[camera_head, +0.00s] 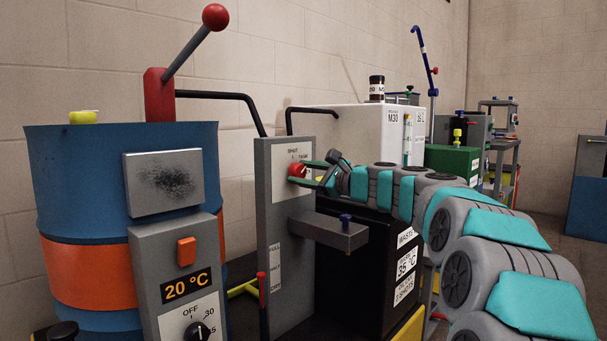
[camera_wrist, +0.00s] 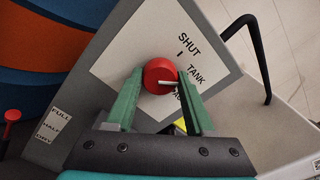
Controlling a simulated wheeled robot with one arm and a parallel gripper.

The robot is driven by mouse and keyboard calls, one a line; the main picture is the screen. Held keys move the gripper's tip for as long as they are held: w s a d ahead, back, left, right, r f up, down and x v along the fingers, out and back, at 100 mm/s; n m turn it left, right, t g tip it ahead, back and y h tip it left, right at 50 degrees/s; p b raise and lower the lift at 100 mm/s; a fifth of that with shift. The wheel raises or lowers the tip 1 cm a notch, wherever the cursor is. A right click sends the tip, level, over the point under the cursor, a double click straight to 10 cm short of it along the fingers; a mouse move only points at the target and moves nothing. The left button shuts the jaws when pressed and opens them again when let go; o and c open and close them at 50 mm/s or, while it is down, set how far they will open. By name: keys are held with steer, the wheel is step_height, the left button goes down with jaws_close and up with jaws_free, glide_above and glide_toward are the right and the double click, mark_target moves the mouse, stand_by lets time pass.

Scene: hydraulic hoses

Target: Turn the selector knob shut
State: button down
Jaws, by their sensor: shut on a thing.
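The red selector knob (camera_wrist: 158,73) sits on a white label plate on the grey panel (camera_head: 280,165). It also shows in the head view (camera_head: 297,170), partly covered by my gripper. The plate reads SHUT and TANK, with a third word mostly hidden by a finger. The knob's white pointer line points right in the wrist view, toward the TANK side and away from the SHUT mark (camera_wrist: 182,53). My gripper (camera_wrist: 160,80) has its green fingers on either side of the knob, shut on it. In the head view my gripper (camera_head: 314,175) reaches the panel from the right.
A blue and orange drum (camera_head: 75,190) stands left, with a 20 °C control box (camera_head: 180,265) before it. A grey ledge (camera_head: 328,232) juts out below the knob. A white tank (camera_head: 350,120) stands behind my arm.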

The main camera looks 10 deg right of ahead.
steer(key=shift+a+n, duration=0.1)
steer(key=shift+n, duration=0.8)
steer(key=n+b, duration=0.2)
steer(key=shift+f+n, duration=0.2)
steer(key=shift+n, duration=0.1)
steer(key=n+b, duration=0.4)
steer(key=n, duration=0.1)
steer(key=shift+n, duration=0.3)
steer(key=shift+c, duration=1.3)
jaws_free()
steer(key=shift+r, duration=0.15)
